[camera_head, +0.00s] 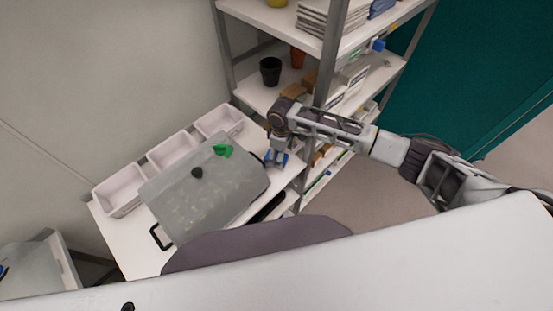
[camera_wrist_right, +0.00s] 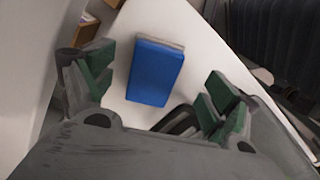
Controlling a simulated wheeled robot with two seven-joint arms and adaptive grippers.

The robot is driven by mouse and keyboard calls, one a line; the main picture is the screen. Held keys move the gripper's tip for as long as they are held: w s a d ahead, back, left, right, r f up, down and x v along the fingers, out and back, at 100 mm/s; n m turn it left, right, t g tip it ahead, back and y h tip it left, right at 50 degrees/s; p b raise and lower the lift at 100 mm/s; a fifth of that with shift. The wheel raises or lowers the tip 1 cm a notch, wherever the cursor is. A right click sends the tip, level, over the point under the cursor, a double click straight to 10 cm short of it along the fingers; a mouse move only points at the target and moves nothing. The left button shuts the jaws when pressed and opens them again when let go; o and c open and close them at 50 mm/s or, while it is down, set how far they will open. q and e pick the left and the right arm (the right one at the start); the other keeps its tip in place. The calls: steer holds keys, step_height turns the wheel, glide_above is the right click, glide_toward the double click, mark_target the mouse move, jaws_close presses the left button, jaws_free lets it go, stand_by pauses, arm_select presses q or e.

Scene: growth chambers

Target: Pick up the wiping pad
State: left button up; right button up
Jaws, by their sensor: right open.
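The wiping pad is a blue block with a pale grey underside layer. It lies flat on the white table top in the right wrist view, where the wiping pad (camera_wrist_right: 155,72) sits between the two fingers, apart from both. In the head view, bits of blue from the pad (camera_head: 284,160) show around the fingertips at the table's right end. My right gripper (camera_head: 276,154) points down over it there. In the right wrist view, the right gripper (camera_wrist_right: 160,84) has its green-padded fingers spread wide, with nothing held. My left gripper is not in view.
Several white trays (camera_head: 172,150) line the back. A grey-post shelf (camera_head: 326,60) with pots and stacks rises close behind the right arm.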

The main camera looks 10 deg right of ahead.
steer(key=f, duration=0.3)
steer(key=shift+w+f+p, duration=0.1)
steer(key=shift+w+p, duration=0.15)
steer(key=shift+p, duration=0.05)
steer(key=shift+f, duration=0.7)
steer(key=c, duration=1.2)
steer(key=shift+r, duration=0.2)
steer(key=shift+c, duration=0.2)
steer(key=shift+r, duration=0.55)
steer(key=shift+s+d+r+b, duration=0.15)
steer(key=shift+s+r+b, duration=0.05)
steer(key=shift+r, duration=0.3)
steer(key=shift+s+d+r+b, duration=0.15)
steer(key=shift+r, duration=0.35)
steer(key=s+d+b, duration=0.1)
steer(key=s+d, duration=0.8)
steer(key=s, duration=0.5)
steer(key=shift+s+b, duration=0.25)
steer(key=shift+b, duration=0.1)
